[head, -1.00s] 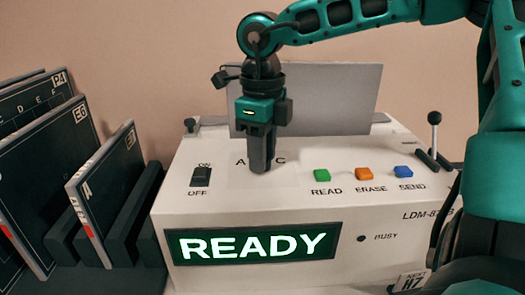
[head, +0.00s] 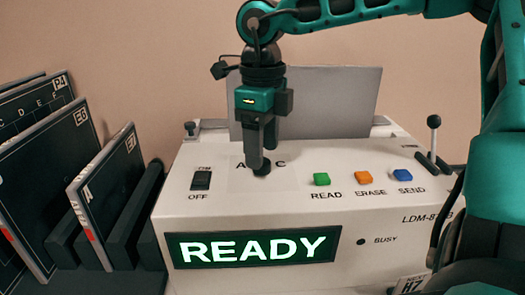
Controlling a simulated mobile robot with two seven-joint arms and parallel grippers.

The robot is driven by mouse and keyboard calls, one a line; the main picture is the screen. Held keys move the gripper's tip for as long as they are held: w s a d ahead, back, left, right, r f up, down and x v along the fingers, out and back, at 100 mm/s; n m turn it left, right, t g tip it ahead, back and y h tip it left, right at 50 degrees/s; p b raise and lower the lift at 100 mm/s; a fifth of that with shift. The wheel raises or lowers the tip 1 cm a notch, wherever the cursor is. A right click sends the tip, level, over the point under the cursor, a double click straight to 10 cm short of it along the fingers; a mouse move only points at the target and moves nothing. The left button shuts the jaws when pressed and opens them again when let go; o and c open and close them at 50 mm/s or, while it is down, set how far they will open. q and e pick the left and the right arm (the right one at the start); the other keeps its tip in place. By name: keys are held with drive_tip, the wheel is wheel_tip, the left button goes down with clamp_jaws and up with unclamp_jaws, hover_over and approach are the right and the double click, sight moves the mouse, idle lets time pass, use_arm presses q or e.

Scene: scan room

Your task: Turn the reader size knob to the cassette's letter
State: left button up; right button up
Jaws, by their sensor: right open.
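The size knob (head: 262,168) is a small dark round piece on the reader's white top (head: 225,210). The letters A and C show on either side of it; the middle of the scale is hidden by my gripper. My right gripper (head: 262,157) points down over the knob. Its fingers are open, with their tips at or just above the knob; I cannot tell whether they touch it. My left gripper is not in view.
The reader has an ON/OFF switch (head: 201,180), a green READ button (head: 321,179), an orange ERASE button (head: 363,177) and a blue SEND button (head: 402,175). Its green display (head: 255,247) says READY. A lever (head: 433,135) stands at the right; a grey panel (head: 335,100) rises behind.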

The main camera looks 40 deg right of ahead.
wheel_tip(320, 180, up, 11)
drive_tip(key=p, duration=0.2)
drive_tip(key=shift+f, duration=0.15)
idle(0.3)
drive_tip(key=shift+s+f, duration=0.1)
